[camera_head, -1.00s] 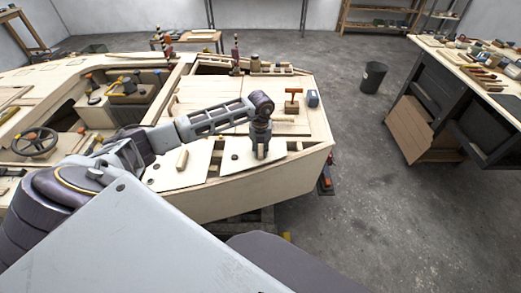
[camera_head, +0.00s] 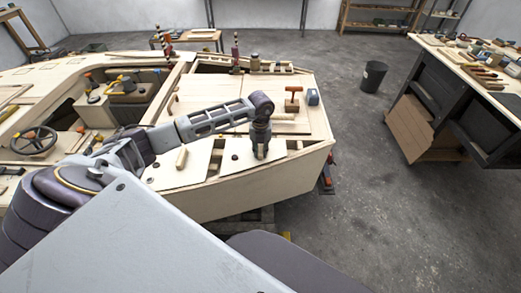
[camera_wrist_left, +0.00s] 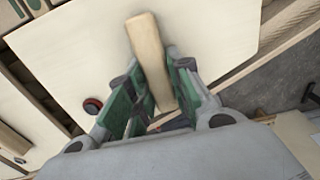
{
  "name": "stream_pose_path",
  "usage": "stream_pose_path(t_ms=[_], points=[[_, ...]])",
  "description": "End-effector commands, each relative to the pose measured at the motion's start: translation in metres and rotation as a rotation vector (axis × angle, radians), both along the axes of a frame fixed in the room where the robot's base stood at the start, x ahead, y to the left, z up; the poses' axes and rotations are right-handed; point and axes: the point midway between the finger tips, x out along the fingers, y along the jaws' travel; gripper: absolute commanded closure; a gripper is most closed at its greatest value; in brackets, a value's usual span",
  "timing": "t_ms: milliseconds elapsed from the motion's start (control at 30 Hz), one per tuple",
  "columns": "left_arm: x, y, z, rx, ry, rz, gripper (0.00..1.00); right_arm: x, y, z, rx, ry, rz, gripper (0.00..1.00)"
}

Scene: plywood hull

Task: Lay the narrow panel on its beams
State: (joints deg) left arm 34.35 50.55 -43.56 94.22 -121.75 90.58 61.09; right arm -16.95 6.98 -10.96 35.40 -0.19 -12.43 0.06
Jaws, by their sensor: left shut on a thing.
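The narrow panel (camera_head: 240,165) is a pale plywood sheet at the near end of the hull, with a small dark round fitting on it. My left gripper (camera_head: 261,154) stands over it, pointing down. In the left wrist view my left gripper (camera_wrist_left: 152,108) is shut on the panel's wooden bar handle (camera_wrist_left: 147,45). The panel (camera_wrist_left: 205,35) spreads around the handle there, and the red and black fitting (camera_wrist_left: 92,105) shows beside the fingers. I cannot tell whether the panel touches its beams, which it mostly hides. My right gripper is out of view.
A similar panel (camera_head: 176,172) with a wooden handle lies to the left. A workbench (camera_head: 470,70) and a black bin (camera_head: 373,77) are at the right, with open floor between.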

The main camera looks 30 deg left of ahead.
Motion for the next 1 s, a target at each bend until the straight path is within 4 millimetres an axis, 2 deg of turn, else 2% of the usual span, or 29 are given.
stream_pose_path(t_ms=[333,633,667,800,867,1000], points=[[0.0,0.0,-0.004,0.0,-0.001,0.0,1.0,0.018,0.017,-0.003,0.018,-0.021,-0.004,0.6],[0.0,0.0,-0.008,0.0,-0.001,0.0,1.0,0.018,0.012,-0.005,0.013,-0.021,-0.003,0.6],[0.0,0.0,-0.008,0.0,-0.001,0.0,0.78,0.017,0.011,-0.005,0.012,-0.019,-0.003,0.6],[0.0,0.0,-0.008,-0.001,-0.001,0.0,0.6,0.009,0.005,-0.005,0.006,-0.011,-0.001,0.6],[0.0,0.0,-0.008,0.0,0.0,0.0,0.54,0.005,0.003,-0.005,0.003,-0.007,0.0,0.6],[0.0,0.0,-0.008,0.0,0.0,0.0,0.54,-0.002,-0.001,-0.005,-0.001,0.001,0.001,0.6]])
